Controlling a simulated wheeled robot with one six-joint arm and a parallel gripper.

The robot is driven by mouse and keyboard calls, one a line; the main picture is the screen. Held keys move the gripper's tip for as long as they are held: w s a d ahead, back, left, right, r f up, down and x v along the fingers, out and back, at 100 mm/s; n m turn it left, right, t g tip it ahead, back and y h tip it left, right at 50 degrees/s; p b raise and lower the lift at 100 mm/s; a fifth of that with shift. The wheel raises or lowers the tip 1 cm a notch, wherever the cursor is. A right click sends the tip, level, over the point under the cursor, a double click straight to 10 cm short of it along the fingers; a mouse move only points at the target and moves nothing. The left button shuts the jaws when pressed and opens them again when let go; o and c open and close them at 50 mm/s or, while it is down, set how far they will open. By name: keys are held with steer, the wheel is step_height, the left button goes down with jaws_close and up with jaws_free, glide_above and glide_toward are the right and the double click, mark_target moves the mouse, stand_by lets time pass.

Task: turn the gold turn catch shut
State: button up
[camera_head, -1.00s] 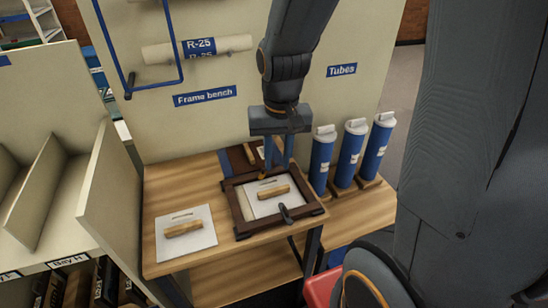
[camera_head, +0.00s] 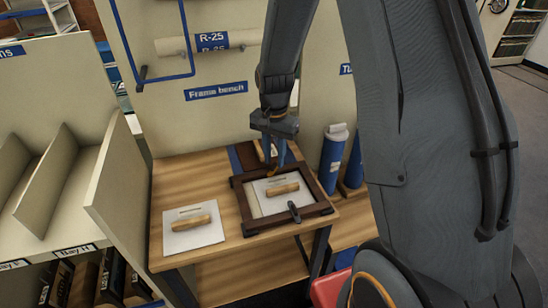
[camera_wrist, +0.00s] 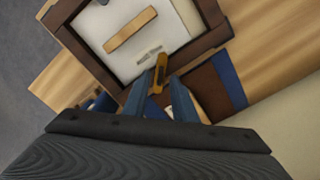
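The gold turn catch (camera_head: 272,170) sits on the far rail of the dark wooden frame (camera_head: 243,208). In the wrist view the catch (camera_wrist: 159,73) is a short gold bar lying across the rail, its end reaching the edge of the white backing board (camera_wrist: 178,32). My gripper (camera_head: 274,158) points down at the far rail. In the wrist view its two blue fingers (camera_wrist: 159,93) are apart, one on each side of the catch, with gaps visible. Whether a finger touches it I cannot tell. A black catch (camera_head: 294,212) sits on the near rail.
A wooden handle (camera_head: 282,189) lies on the board inside the frame. A second white board with a handle (camera_head: 194,232) lies on the bench left of it. Blue tubes (camera_head: 332,160) stand close on the right, partly hidden by my arm. An upright panel (camera_head: 215,120) rises behind.

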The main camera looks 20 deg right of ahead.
steer(key=shift+f, duration=0.5)
steer(key=shift+c, duration=0.3)
jaws_close()
steer(key=shift+n, duration=0.4)
steer(key=n+p, duration=0.1)
steer(key=n, duration=0.2)
steer(key=shift+r, duration=0.1)
steer(key=shift+w+n+p, duration=0.1)
steer(key=shift+n+p, duration=0.3)
steer(key=shift+n, duration=2.1)
